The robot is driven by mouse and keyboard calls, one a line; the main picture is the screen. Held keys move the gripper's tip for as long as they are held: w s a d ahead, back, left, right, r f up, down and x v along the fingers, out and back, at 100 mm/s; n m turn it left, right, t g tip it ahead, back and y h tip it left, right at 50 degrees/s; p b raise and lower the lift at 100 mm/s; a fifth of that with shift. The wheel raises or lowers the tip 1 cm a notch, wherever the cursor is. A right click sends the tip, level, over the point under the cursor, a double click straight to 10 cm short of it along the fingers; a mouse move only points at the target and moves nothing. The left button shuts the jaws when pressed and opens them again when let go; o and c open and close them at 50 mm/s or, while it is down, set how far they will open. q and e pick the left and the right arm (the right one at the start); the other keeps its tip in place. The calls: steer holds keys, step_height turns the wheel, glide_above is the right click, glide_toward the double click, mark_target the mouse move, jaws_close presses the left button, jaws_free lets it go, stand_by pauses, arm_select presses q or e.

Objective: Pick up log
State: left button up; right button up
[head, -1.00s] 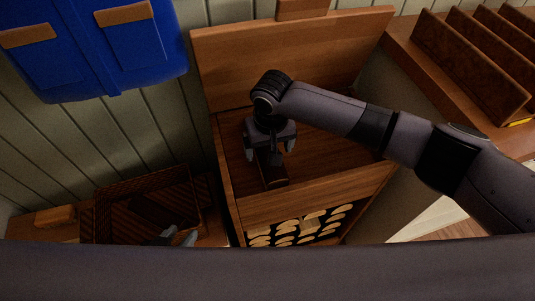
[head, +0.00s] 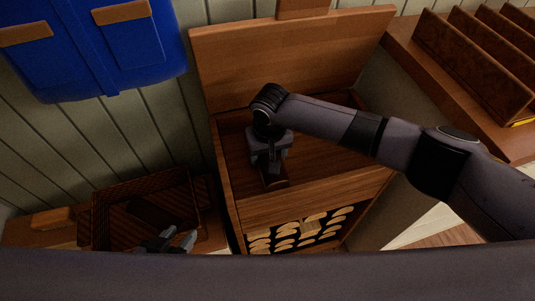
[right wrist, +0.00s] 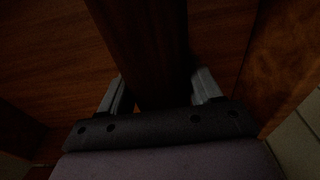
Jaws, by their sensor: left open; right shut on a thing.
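The log (head: 273,181) is a dark brown piece lying inside the open wooden box (head: 305,198). My right gripper (head: 269,165) is down in the box and shut on the log. In the right wrist view the log (right wrist: 143,45) runs away between the two fingers of my right gripper (right wrist: 165,92), with one on each side. The wrist view is dark, so the log's far end is unclear. My left gripper (head: 172,240) is open at the lower left, in front of the woven basket (head: 97,215), and partly hidden by a dark part of mine.
The box's raised lid (head: 290,58) stands behind my right arm. Cut log ends (head: 300,230) fill the box's front. A shelf with slanted dividers (head: 470,65) is at the right. A blue bag (head: 85,60) hangs on the wall. A small wooden block (head: 53,218) lies left of the basket.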

step_height(320, 180, up, 10)
steer(key=shift+r+p, duration=0.1)
steer(key=shift+p, duration=0.75)
steer(key=shift+d, duration=0.1)
